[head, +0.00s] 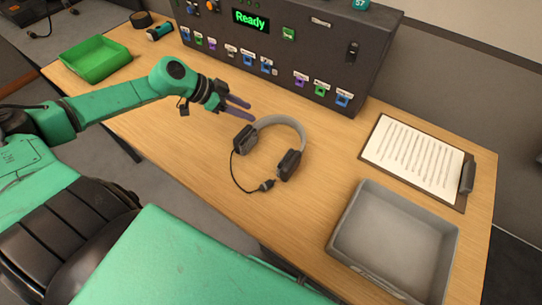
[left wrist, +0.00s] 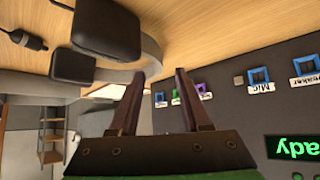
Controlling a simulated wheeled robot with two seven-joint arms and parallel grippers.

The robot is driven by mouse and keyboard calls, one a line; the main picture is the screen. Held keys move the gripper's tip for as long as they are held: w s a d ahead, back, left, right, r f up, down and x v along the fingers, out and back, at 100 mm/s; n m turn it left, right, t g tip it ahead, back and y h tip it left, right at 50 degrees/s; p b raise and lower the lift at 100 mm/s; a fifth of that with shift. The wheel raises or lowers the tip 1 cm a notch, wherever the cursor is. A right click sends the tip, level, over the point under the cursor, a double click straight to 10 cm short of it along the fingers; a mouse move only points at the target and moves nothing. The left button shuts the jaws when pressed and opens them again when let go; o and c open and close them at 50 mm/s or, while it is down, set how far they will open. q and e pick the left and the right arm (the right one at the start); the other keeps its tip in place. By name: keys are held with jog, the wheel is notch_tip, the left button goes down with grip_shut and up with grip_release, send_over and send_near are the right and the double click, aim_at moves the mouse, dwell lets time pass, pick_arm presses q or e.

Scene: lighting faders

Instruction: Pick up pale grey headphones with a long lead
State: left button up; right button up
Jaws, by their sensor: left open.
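The headphones (head: 281,120) lie on the wooden table, with a pale grey band and dark ear cups. Their dark lead (head: 236,176) curls on the table to a plug (head: 267,185). My left gripper (head: 243,109) is open and empty, just to the left of the headphones and above the table. In the left wrist view the headphones' band (left wrist: 151,55) and dark cups show near the left finger, and the gap between the fingertips (left wrist: 158,82) is empty. I cannot tell whether a finger touches the band. My right gripper is in neither view.
A dark fader panel (head: 310,60) with a green "Ready" display stands along the table's back. A green tray (head: 95,75) is at the far left. A grey tray (head: 340,225) and a clipboard (head: 462,200) are at the right. The table's front middle is clear.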

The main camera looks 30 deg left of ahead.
aim_at(263, 119)
pick_arm(q)
jog(key=b+x, duration=0.3)
jog(key=b, duration=0.1)
jog(key=shift+s+a+f, duration=0.1)
jog(key=shift+a, duration=0.05)
jog(key=shift+b, duration=0.35)
jog(key=shift+d, duration=0.3)
jog(key=p+x, duration=0.1)
jog(key=x, duration=0.3)
jog(key=shift+d, duration=0.15)
jog(key=shift+d+f, duration=0.15)
grip_shut()
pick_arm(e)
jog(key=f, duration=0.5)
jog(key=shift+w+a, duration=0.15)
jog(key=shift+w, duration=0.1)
